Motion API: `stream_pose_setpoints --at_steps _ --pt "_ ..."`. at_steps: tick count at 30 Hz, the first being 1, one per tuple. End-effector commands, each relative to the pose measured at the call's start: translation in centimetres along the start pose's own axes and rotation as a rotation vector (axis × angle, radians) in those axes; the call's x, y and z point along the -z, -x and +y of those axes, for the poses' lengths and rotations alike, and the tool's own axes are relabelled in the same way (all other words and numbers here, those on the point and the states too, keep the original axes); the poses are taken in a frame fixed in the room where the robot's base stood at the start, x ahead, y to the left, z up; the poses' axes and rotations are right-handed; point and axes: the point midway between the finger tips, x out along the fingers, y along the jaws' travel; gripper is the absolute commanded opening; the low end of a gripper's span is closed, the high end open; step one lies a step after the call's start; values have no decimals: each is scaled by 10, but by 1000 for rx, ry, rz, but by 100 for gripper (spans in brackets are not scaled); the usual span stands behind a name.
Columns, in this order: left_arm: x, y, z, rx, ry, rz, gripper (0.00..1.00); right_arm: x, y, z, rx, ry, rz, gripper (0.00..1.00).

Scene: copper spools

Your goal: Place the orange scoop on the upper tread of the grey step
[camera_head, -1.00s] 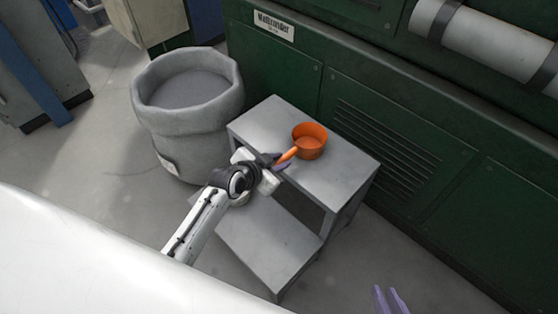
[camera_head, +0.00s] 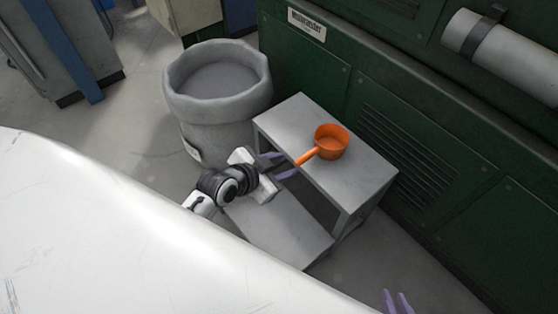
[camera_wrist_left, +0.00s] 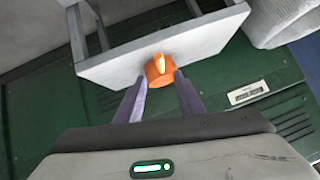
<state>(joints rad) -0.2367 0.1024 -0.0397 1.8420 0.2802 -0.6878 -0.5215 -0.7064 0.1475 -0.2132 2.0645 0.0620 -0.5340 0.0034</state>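The orange scoop (camera_head: 331,142) rests upright on the upper tread of the grey step (camera_head: 293,119), its handle pointing toward my left gripper. My left gripper (camera_head: 288,164) is open beside the upper tread, its fingertips just short of the handle's end and apart from it. In the left wrist view, the scoop (camera_wrist_left: 155,71) shows beyond and between the open fingers (camera_wrist_left: 160,78), with nothing held. My right gripper (camera_head: 396,293) shows only its two spread fingertips at the bottom edge; they look empty.
A grey round bin (camera_head: 216,112) stands left of the step. A green machine cabinet (camera_head: 395,120) with a vent runs close behind the step. A white surface (camera_head: 120,230) fills the lower left. Bare floor (camera_head: 365,255) lies right of the step.

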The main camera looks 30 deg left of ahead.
Motion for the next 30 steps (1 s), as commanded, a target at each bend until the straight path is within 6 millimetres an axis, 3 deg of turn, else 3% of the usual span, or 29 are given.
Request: stream_pose_setpoints --at_steps 5,7,15,19,30 --pt "-2 18 2 -2 3 -3 35 1 3 1 -2 5 -6 18" --pt "-11 25 12 -10 22 -13 35 0 3 1 -2 6 -7 18" --pt "-76 81 97 -69 233 -89 35 -2 2 1 -3 5 -10 18" --pt "-89 101 122 -89 311 -106 35 -1 2 1 -3 5 -9 18" --pt "-91 106 129 -93 336 -110 35 3 2 0 -2 0 -1 18"
